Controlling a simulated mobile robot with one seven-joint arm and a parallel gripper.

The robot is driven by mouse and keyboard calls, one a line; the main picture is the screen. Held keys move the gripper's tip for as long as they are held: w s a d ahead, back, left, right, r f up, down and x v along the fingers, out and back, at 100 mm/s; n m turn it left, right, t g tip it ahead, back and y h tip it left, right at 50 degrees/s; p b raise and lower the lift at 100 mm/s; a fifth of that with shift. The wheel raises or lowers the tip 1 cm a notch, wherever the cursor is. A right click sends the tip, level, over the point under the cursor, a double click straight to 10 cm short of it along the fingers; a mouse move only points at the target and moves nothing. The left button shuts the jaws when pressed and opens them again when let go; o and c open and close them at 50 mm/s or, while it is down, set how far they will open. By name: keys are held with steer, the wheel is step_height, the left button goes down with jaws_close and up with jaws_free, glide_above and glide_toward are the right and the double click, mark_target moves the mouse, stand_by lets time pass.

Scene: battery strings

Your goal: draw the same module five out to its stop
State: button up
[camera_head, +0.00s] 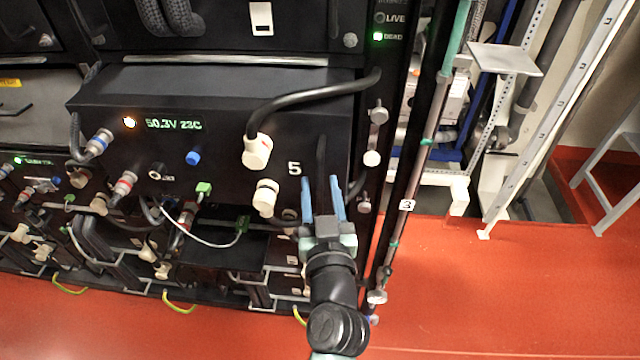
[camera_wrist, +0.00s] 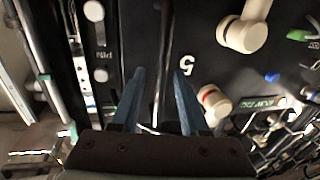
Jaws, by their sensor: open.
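Module five (camera_head: 225,150) is a black box with a lit 50.3V 23C readout and a white 5. Its top surface (camera_head: 215,85) shows in front of the rack, so it stands partly out. A dark upright handle (camera_head: 321,155) is at the right of its face, beside the 5. My gripper (camera_head: 322,182) is open with blue fingers pointing at the lower part of this handle. In the wrist view, the fingers (camera_wrist: 159,74) lie either side of a dark bar (camera_wrist: 162,45), with gaps; contact cannot be told.
A black cable runs from a cream plug (camera_head: 257,151) over the module's upper right edge. A second cream connector (camera_head: 266,197) sits close left of my gripper. A rack post with knobs (camera_head: 372,158) stands close right. Red floor (camera_head: 470,290) is clear at the right.

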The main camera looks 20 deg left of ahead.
jaws_close()
stand_by(1.5)
